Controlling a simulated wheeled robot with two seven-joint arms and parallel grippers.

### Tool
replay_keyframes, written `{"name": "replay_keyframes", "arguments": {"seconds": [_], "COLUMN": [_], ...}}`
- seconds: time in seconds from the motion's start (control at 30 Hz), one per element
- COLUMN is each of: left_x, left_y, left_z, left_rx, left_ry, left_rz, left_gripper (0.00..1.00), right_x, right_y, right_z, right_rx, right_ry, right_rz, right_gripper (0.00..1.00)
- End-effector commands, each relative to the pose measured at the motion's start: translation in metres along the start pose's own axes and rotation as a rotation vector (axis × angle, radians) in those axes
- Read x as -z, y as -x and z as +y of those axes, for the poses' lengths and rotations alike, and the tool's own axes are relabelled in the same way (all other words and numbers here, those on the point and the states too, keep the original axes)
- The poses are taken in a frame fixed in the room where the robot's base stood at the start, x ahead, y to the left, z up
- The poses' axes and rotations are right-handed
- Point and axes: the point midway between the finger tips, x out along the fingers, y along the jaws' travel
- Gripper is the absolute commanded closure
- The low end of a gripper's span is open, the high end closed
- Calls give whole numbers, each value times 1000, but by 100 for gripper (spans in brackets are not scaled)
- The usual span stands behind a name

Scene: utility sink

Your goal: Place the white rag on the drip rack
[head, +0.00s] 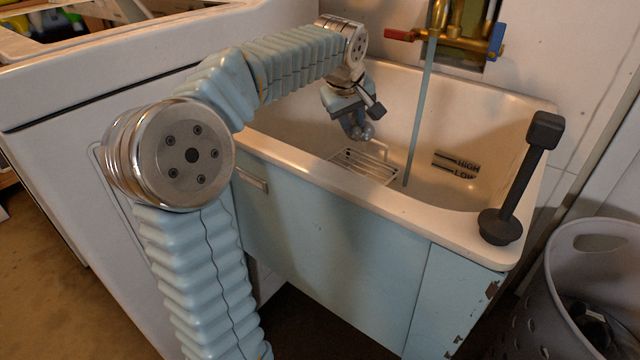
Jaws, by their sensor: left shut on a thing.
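My left gripper (358,128) hangs inside the sink, pointing down above the drip rack. It is shut on a small pale, greyish thing at its fingertips, which looks like the white rag; it is small and shaded here, and mostly hidden by the gripper. The drip rack (372,168) is a pale wire grid low in the sink, its near part hidden by the front rim. I see no other white rag. My right gripper is not in view.
The sink (290,160) has a raised front rim. A thin bluish pipe or hose (420,105) drops from the brass faucet (450,20) into it, right of the gripper. A black plunger-like tool (515,190) stands on the right rim. A grey basket (590,270) is at lower right.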

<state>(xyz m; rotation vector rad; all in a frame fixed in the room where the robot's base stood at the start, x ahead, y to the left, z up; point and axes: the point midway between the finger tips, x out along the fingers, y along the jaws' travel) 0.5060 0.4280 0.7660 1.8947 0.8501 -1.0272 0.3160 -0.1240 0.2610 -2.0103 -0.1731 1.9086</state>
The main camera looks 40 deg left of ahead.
Motion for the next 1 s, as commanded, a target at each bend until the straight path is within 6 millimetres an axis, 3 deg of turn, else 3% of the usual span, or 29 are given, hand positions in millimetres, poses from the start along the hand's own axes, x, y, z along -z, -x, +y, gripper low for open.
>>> {"name": "replay_keyframes", "arguments": {"seconds": [0.2, 0.6, 1.0], "left_x": [-13, -30, -34], "left_y": [-44, -88, -96], "left_z": [-11, -28, -31], "left_rx": [2, 2, -1], "left_ry": [4, 4, 4], "left_rz": [-2, -1, 0], "left_gripper": [100, 100, 100], "right_x": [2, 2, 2], "right_y": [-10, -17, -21], "right_z": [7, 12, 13], "right_rx": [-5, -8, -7], "right_ry": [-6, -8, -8], "right_rz": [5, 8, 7], "right_gripper": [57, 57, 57]}}
